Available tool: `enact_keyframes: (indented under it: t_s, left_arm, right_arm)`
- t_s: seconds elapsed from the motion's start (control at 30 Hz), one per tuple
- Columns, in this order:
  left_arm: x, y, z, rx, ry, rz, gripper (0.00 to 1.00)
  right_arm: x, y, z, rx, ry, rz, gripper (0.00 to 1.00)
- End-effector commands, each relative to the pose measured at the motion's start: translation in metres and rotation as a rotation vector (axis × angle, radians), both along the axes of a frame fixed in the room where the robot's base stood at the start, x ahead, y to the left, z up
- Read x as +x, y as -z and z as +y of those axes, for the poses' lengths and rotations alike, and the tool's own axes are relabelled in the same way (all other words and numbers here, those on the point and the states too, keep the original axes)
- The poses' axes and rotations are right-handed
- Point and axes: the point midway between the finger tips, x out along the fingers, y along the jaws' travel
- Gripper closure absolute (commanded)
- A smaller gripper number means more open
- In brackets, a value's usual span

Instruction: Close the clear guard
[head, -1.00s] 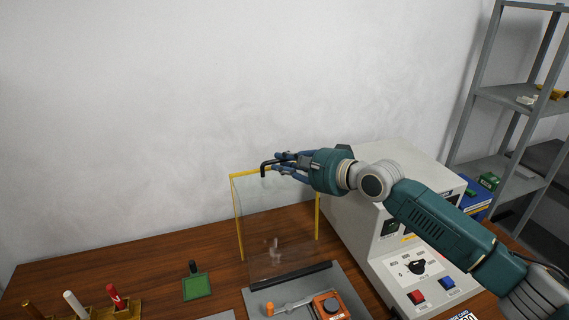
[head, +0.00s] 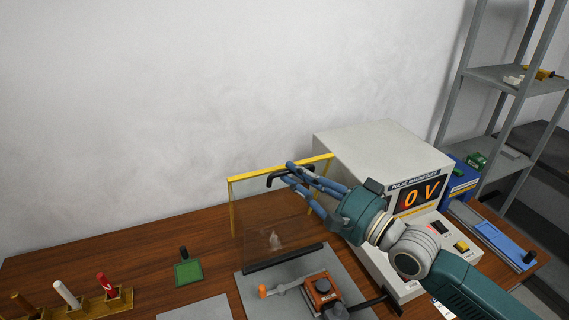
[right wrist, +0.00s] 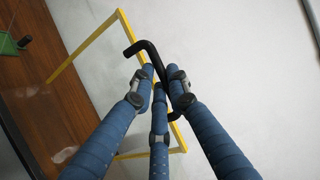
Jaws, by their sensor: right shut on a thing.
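The clear guard (head: 265,215) is a see-through panel with a yellow frame, standing raised over the work plate with a black bar (head: 285,259) along its near lower side. A black bent handle (head: 272,181) is at its top edge. My right gripper (head: 290,173) is shut on this handle. In the right wrist view the blue fingers (right wrist: 161,78) close around the handle (right wrist: 146,50), beside the yellow frame (right wrist: 88,45). My left gripper is not in view.
The orange-and-black device (head: 320,291) and an orange-tipped lever (head: 264,290) sit on the grey plate (head: 250,291). The pulse magnetizer (head: 345,150) reads 0 V at right. A green pad (head: 188,272) and a holder with rods (head: 98,304) are at left.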

Motion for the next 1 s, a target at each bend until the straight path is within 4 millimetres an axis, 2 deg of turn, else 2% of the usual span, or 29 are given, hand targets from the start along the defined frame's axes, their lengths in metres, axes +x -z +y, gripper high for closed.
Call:
enact_keyframes:
  t_s: [0.03,0.1,0.2,0.4,0.9,0.93,1.0]
  left_arm:
    - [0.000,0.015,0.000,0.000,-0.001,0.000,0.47]
    - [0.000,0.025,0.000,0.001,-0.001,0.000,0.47]
    - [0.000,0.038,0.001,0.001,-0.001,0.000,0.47]
    - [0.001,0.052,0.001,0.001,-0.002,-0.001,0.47]
    - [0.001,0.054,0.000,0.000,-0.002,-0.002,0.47]
    - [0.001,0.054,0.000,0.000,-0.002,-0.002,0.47]
    - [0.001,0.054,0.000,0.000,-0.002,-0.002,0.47]
  right_arm:
    - [-0.012,0.012,-0.005,0.012,-0.001,-0.024,1.00]
    - [-0.024,0.015,-0.010,0.028,0.000,-0.064,1.00]
    - [-0.040,0.017,-0.016,0.047,-0.001,-0.111,1.00]
    - [-0.058,0.020,-0.024,0.071,-0.001,-0.169,1.00]
    - [-0.064,0.018,-0.027,0.080,0.000,-0.189,1.00]
    - [-0.064,0.018,-0.027,0.080,0.000,-0.189,0.81]
    - [-0.064,0.018,-0.027,0.080,0.000,-0.189,0.67]
